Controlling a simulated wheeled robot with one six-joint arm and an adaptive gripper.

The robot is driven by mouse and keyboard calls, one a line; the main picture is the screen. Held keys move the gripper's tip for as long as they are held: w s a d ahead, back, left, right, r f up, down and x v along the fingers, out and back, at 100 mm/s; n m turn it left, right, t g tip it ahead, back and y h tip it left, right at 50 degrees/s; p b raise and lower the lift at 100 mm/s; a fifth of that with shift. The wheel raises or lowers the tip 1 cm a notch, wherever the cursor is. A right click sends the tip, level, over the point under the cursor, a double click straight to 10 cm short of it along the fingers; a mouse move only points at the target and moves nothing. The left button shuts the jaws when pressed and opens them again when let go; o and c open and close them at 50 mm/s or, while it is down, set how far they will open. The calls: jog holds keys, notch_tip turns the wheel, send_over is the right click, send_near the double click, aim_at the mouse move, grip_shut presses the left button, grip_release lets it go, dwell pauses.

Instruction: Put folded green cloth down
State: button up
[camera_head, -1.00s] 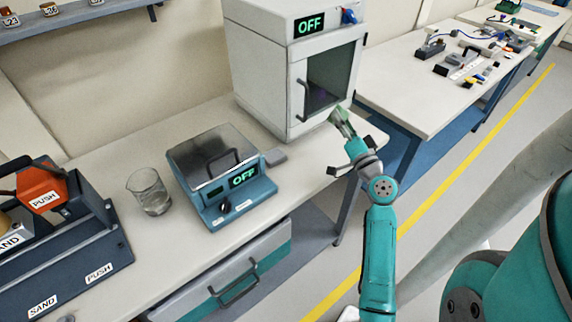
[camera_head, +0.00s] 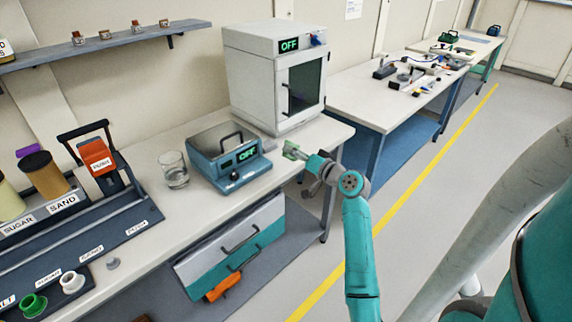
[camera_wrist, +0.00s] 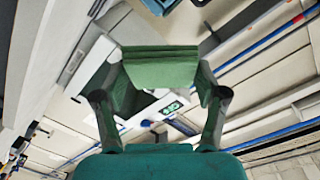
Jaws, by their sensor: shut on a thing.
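The folded green cloth (camera_wrist: 160,68) is held between the two fingers of my gripper (camera_wrist: 160,95) in the wrist view. In the head view the cloth (camera_head: 291,150) shows as a small green patch at the tip of my gripper (camera_head: 300,154). My gripper is shut on it, near the front edge of the white bench (camera_head: 322,135), in front of the white cabinet. I cannot tell whether the cloth touches the bench top.
The white cabinet (camera_head: 252,88) reads OFF and its door looks shut. A blue device (camera_head: 215,168) reading OFF stands left of my gripper, with a glass beaker (camera_head: 174,170) beyond it. Drawers (camera_head: 238,240) are under the bench. A second bench (camera_head: 372,108) stands at right.

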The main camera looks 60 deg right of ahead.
jog(key=w+d+n+g+y, duration=0.3)
jog(key=w+n+g+y, duration=0.1)
jog(key=w, duration=0.3)
notch_tip(320, 180, up, 9)
jog(key=n+g, duration=0.5)
jog(key=g, duration=0.4)
send_over(285, 159)
jog(key=s, duration=0.1)
jog(key=shift+s+a+f+h, duration=0.1)
jog(key=shift+a+f+h, duration=0.15)
jog(key=shift+h, duration=0.15)
jog(key=shift+t, duration=0.3)
notch_tip(285, 159, down, 18)
jog(key=shift+r, duration=0.25)
jog(key=shift+f, duration=0.3)
jog(key=o, duration=1.1)
